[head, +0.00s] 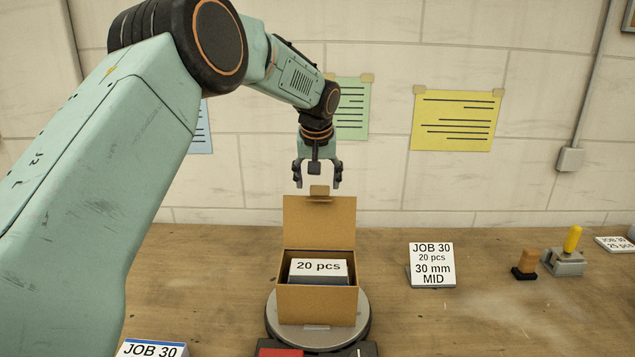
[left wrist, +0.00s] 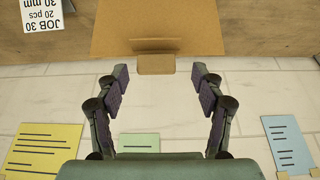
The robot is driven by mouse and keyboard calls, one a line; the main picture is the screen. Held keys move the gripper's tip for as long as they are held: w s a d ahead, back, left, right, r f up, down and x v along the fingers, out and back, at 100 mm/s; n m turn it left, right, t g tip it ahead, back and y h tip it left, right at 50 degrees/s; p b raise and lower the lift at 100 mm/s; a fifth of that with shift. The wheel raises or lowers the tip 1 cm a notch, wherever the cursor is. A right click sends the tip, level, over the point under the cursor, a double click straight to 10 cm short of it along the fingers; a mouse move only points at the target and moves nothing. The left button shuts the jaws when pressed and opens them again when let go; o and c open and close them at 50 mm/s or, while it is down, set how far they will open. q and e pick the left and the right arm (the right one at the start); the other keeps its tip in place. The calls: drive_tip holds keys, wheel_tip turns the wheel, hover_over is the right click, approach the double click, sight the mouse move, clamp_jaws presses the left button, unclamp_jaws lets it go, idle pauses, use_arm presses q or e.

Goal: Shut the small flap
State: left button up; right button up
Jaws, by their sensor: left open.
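A brown cardboard box (head: 317,305) stands on a round grey turntable (head: 350,335). Its lid (head: 319,222) stands up open at the back, and the small flap (head: 319,192) sticks out from the lid's top edge. A stack marked "20 pcs" (head: 318,271) lies inside the box. My left gripper (head: 317,183) is open and empty, just above and behind the small flap. In the left wrist view the lid (left wrist: 158,28) and the small flap (left wrist: 156,64) show ahead of the open left gripper (left wrist: 160,75), with the flap centred between the fingers. My right gripper is not in view.
A "JOB 30" sign (head: 432,265) stands to the right of the box, and another card (head: 152,348) lies at the front left. A brown-handled block (head: 526,264) and a yellow-handled tool (head: 568,254) stand farther right. The wall is close behind the table.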

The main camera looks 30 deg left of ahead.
use_arm(q)
drive_tip(key=shift+w+f, duration=1)
drive_tip(key=shift+f, duration=0.05)
drive_tip(key=shift+s+a+r, duration=0.1)
drive_tip(key=shift+s+r, duration=0.05)
drive_tip(key=shift+s, duration=0.2)
drive_tip(key=shift+s+r, duration=0.25)
drive_tip(key=shift+s, duration=0.15)
drive_tip(key=shift+c, duration=1.3)
drive_tip(key=shift+w+f, duration=0.35)
drive_tip(key=shift+w, duration=0.2)
drive_tip(key=c, duration=0.6)
drive_tip(key=shift+s+r, duration=0.15)
drive_tip(key=shift+s, duration=0.2)
drive_tip(key=c, duration=0.4)
clamp_jaws()
drive_tip(key=shift+w, duration=0.15)
